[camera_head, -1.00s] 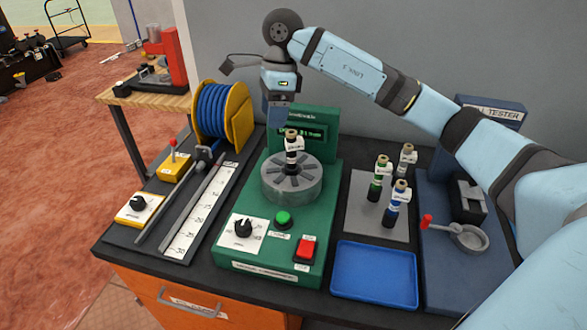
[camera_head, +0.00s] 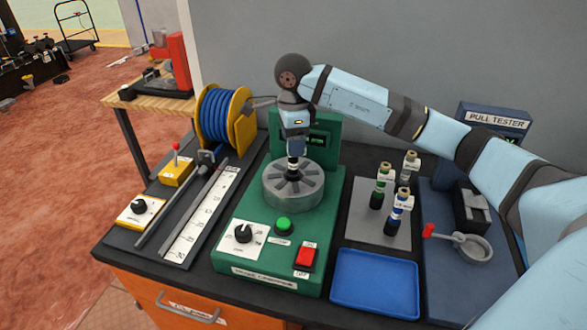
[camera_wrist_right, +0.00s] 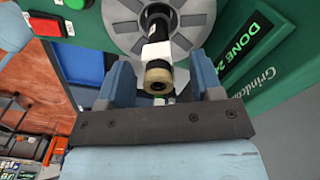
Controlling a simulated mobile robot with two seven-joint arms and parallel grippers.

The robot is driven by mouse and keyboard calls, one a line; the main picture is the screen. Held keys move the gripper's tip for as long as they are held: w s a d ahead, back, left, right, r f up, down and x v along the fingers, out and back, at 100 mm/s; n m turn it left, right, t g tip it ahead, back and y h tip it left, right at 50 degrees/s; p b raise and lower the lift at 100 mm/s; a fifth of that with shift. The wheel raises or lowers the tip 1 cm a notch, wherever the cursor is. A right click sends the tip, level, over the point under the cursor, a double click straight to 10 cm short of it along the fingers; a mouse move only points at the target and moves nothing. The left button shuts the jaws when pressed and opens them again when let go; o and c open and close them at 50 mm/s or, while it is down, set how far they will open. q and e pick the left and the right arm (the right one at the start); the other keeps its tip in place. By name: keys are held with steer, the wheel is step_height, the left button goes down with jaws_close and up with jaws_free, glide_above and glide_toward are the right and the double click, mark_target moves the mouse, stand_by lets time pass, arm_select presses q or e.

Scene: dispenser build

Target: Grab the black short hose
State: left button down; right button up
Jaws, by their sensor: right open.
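The black short hose (camera_wrist_right: 157,55) stands upright in the middle of the grey round chuck (camera_head: 277,198) on the green machine. It has a white label and a tan end. In the head view my right gripper (camera_head: 295,150) is right above the chuck and hides most of the hose. In the right wrist view my right gripper (camera_wrist_right: 163,85) is open, with its blue fingers on either side of the hose end and gaps showing. My left gripper is in neither view.
Several hoses with coloured bands (camera_head: 383,185) stand on a grey plate (camera_head: 370,225) to the right. A blue tray (camera_head: 375,283) lies in front of them. A blue hose reel (camera_head: 222,115) stands at left. The pull tester (camera_head: 497,122) is at far right.

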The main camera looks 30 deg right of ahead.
mark_target(295, 163)
step_height(295, 163, down, 3)
steer(key=shift+s+f, duration=0.1)
steer(key=shift+c, duration=0.4)
jaws_close()
steer(key=shift+r, duration=0.2)
